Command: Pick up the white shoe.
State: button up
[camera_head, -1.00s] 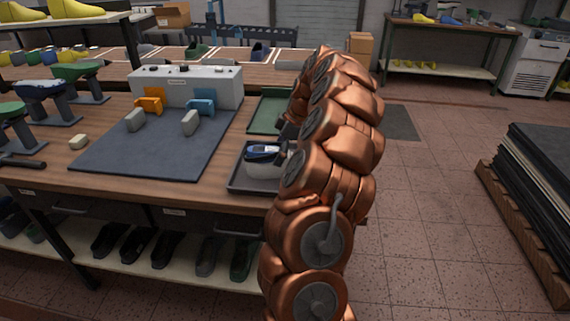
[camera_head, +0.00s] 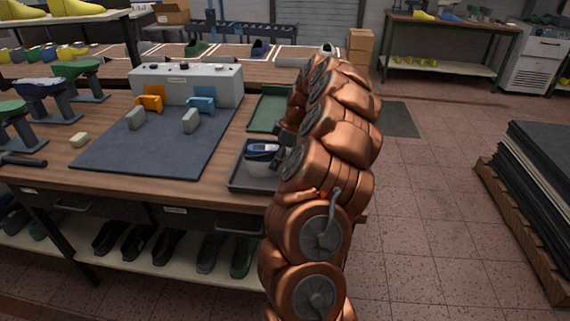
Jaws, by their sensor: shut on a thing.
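A small white shoe (camera_head: 327,48) shows at the far right end of the back bench, just above the top of my arm. It is pale with a dark opening, and its lower part is cut off by my arm. My gripper (camera_head: 287,131) is mostly hidden behind my copper arm; only a dark part shows beside the tray. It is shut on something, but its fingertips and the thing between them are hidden. No contact between my gripper and the white shoe is visible.
A dark tray (camera_head: 236,184) holding a white and dark blue device (camera_head: 263,150) lies close left of my arm. A green tray (camera_head: 266,112) is behind it. A blue-grey mat (camera_head: 155,155) lies further left. Clear floor (camera_head: 440,200) is at right, before stacked black sheets (camera_head: 540,180).

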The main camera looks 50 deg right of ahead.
grip_shut()
jog(key=shift+r, duration=0.15)
